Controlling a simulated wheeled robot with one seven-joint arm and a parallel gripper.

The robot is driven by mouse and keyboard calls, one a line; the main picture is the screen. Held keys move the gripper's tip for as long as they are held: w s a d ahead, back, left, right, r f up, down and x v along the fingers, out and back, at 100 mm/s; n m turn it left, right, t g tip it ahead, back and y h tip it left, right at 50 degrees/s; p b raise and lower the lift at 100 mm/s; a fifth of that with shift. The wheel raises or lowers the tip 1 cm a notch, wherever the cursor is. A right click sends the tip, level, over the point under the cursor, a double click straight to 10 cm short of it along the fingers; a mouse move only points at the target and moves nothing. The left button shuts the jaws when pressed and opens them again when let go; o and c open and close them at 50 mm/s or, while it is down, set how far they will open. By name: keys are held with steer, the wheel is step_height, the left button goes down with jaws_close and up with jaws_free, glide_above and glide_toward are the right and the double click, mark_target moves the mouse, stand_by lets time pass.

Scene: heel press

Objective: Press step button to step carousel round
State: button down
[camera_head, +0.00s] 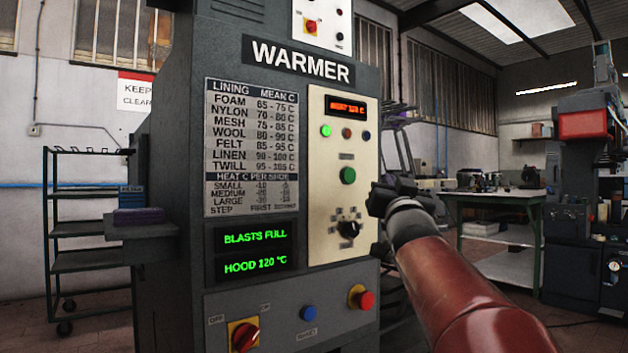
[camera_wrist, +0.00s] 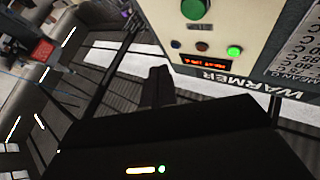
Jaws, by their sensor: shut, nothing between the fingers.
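The WARMER machine carries a cream control panel (camera_head: 325,208) with a large green button (camera_head: 348,175), a black rotary knob (camera_head: 348,229) below it and small lamps above. The labels by these controls are too small to read, so I cannot tell which one is the step button. My gripper (camera_head: 377,202) is shut and empty at the panel's right edge, to the right of the green button and apart from it as far as I can see. In the wrist view the green button (camera_wrist: 196,9) is at the top, and my dark fingers (camera_wrist: 156,88) point left of it. I cannot make out a carousel.
The lower panel has a blue button (camera_head: 308,313), a red button (camera_head: 363,299) on yellow and a red-yellow switch (camera_head: 243,336). Green displays (camera_head: 254,252) read "BLASTS FULL" and "HOOD 120 °C". A rack (camera_head: 88,225) stands left; a workbench (camera_head: 497,198) stands right.

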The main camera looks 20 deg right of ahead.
mark_target(350, 176)
steer(key=shift+d+r+t, duration=0.15)
steer(key=shift+r+t, duration=0.25)
steer(key=shift+r, duration=0.05)
steer(key=shift+w+a+p, duration=0.5)
steer(key=shift+w+p, duration=0.45)
steer(key=shift+w, duration=0.45)
steer(key=shift+w+a+p, duration=0.55)
steer(key=shift+w+p, duration=0.4)
steer(key=shift+w, duration=0.4)
steer(key=shift+w+a+p, duration=0.5)
steer(key=shift+w+p, duration=0.45)
steer(key=shift+w, duration=0.45)
steer(key=shift+w, duration=0.1)
steer(key=shift+w+a, duration=0.15)
steer(key=shift+w, duration=0.15)
